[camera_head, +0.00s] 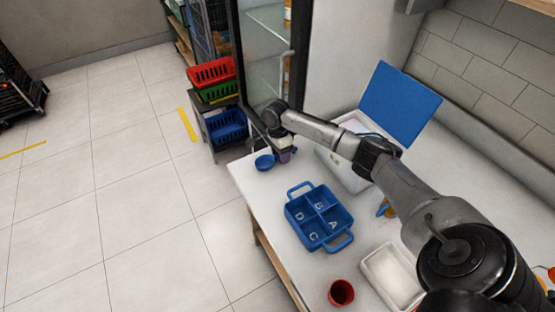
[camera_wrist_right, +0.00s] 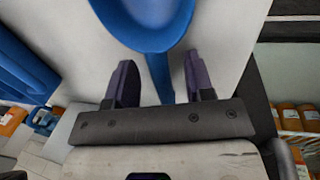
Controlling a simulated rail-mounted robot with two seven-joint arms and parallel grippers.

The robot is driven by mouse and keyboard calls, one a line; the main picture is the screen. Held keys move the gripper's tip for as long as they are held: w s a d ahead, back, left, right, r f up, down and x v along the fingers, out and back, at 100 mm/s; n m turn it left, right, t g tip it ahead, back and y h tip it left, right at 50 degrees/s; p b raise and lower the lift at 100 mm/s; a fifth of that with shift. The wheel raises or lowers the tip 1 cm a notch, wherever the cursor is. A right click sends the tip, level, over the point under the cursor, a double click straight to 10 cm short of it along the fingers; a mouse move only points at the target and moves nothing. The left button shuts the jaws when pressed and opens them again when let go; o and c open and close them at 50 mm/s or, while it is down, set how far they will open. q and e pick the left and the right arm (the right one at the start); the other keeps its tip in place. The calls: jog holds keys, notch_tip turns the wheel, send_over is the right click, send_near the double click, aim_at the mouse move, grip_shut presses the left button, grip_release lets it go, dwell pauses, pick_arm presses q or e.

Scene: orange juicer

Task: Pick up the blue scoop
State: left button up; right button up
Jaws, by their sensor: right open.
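The blue scoop (camera_head: 264,162) lies at the far left corner of the white table, its round bowl toward the left edge. In the right wrist view the scoop's bowl (camera_wrist_right: 148,28) is at the top, and its handle runs down between the two fingers. My right gripper (camera_head: 285,154) is right beside the scoop, reaching down to it. In the right wrist view the gripper (camera_wrist_right: 158,65) is open, with a finger on each side of the handle and visible gaps. The handle's far end is hidden by the gripper body. My left gripper is not in view.
A blue divided tray (camera_head: 300,218) with lettered compartments stands nearer on the table (camera_head: 262,222). A white box with a blue lid (camera_head: 399,102) is behind my right arm. A red cup (camera_head: 341,292) and a white tray (camera_head: 387,262) are at the front. Coloured baskets (camera_head: 228,124) stand beyond the table.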

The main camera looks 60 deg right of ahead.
jog(key=shift+r, duration=0.1)
jog(key=shift+c, duration=0.3)
grip_shut()
